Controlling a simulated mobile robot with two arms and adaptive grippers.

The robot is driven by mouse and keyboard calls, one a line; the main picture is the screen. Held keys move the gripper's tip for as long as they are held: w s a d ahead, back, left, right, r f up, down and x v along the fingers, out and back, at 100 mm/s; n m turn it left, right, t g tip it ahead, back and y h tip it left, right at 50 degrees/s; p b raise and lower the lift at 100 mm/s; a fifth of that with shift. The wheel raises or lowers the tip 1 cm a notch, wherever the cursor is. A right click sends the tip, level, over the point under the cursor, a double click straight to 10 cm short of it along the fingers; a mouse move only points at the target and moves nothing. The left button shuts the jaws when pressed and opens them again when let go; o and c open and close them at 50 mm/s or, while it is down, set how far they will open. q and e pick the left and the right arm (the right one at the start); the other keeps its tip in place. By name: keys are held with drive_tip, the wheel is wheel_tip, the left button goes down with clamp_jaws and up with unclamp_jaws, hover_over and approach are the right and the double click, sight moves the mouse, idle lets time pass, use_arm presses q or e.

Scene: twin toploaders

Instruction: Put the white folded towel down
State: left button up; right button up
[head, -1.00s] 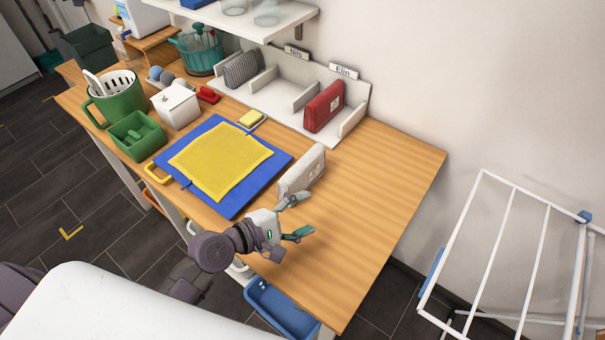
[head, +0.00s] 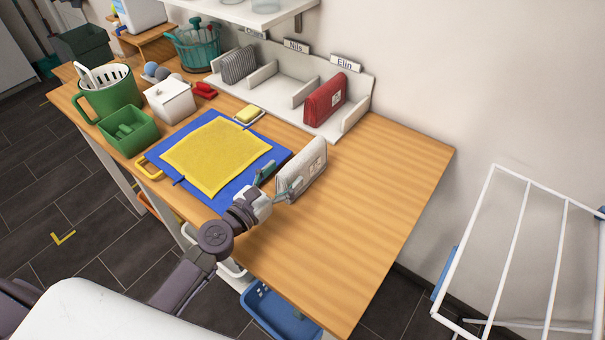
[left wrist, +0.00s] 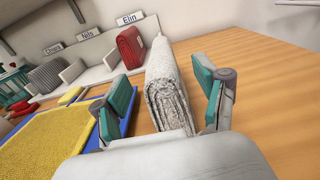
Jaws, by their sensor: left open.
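The white folded towel (head: 304,172) stands on its edge on the wooden table, just right of the blue mat. In the left wrist view the towel (left wrist: 165,88) shows its grey-white layered end toward me. My left gripper (head: 278,181) is open at the towel's near end. In the left wrist view its two teal-padded fingers (left wrist: 162,98) are spread, one on each side of the towel, with gaps between. My right gripper is in neither view.
A yellow cloth (head: 215,155) lies on the blue mat (head: 270,150). Behind stands a white divided rack (head: 285,90) with a red folded towel (head: 324,99) under the "Elin" label. The table's right part (head: 385,190) is bare. A white drying rack (head: 510,250) stands at right.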

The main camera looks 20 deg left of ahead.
sight(297, 159)
use_arm(q)
drive_tip(key=x, duration=0.6)
drive_tip(key=shift+p, duration=0.35)
drive_tip(key=shift+s, duration=0.15)
drive_tip(key=shift+c, duration=1)
drive_tip(key=c, duration=1.1)
clamp_jaws()
drive_tip(key=shift+r, duration=0.1)
